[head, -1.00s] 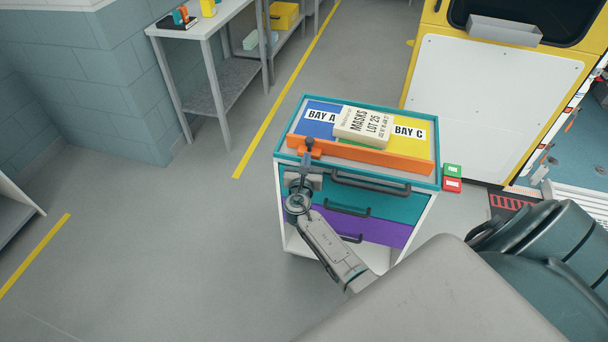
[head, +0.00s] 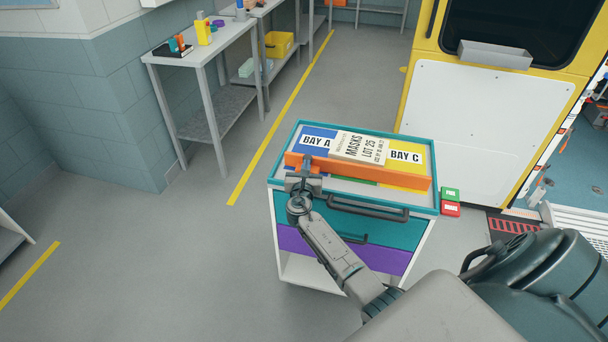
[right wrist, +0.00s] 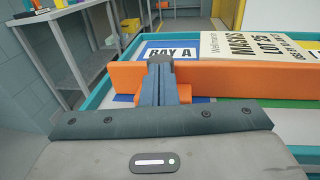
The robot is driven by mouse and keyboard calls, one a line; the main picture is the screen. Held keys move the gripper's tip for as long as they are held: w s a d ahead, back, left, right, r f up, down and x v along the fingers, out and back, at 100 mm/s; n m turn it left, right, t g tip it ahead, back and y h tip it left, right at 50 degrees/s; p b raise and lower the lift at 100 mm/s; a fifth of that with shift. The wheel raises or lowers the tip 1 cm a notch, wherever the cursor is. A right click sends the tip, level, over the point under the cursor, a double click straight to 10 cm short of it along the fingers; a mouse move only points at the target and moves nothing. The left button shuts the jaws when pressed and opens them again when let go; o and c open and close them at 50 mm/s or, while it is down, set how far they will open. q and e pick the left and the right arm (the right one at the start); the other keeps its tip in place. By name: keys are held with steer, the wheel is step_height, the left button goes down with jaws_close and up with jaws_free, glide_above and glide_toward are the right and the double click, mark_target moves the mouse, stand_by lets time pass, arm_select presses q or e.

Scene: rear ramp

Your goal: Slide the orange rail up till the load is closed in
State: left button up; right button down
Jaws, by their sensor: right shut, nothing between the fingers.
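The orange rail (head: 370,172) stands across the top of the cart, over the coloured bays. The load, a cream box marked MASKS LOT 25 (head: 358,147), lies flat just behind it, and its near edge is hidden by the rail in the right wrist view (right wrist: 245,45). I cannot tell whether they touch. My right gripper (head: 304,168) is shut and empty at the left part of the rail, on its near side. In the right wrist view its fingers (right wrist: 160,72) stand against the rail (right wrist: 235,78) beside an orange block. My left gripper is not in view.
A grey workbench (head: 205,50) stands back left. The floor left of the cart is clear.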

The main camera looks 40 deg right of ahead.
mark_target(311, 157)
steer(key=x, duration=0.2)
steer(key=b+x, duration=0.1)
steer(key=x, duration=0.1)
steer(key=d+b+x, duration=0.1)
steer(key=x, duration=0.2)
steer(key=shift+s+f, duration=0.3)
steer(key=shift+f, duration=0.15)
steer(key=shift+w+d+r, duration=0.15)
steer(key=shift+d+r, duration=0.05)
steer(key=shift+r, duration=0.2)
steer(key=shift+w+d, duration=0.1)
steer(key=shift+d, duration=0.05)
steer(key=shift+s+a, duration=0.4)
steer(key=b+v, duration=0.1)
steer(key=v, duration=0.8)
steer(key=shift+s+a, duration=0.25)
steer(key=shift+s, duration=0.05)
